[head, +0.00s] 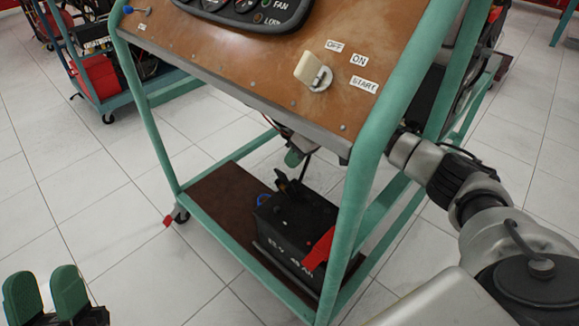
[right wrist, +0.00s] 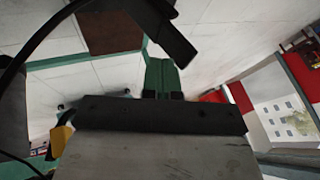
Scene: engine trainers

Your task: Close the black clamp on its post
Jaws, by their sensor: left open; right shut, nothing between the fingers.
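The black clamp (head: 291,187) is at the top of the black battery (head: 292,228), at its far side. Whether its jaws are apart or around the post is too small to tell. In the right wrist view a dark angular piece (right wrist: 158,28), apparently the clamp, is at the top, close beyond the fingers. My right gripper (head: 293,158) shows as a green tip just below the panel edge, above the clamp and seemingly apart from it. Its green fingers (right wrist: 162,76) are together and empty in the right wrist view. My left gripper (head: 45,292) is open and empty at lower left.
The brown panel (head: 225,65) with its switch (head: 313,72) overhangs the battery and hides most of my right gripper. Green frame posts (head: 362,165) stand around it. A red piece (head: 318,250) is on the battery's right side. The lower shelf (head: 222,195) is bare at left.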

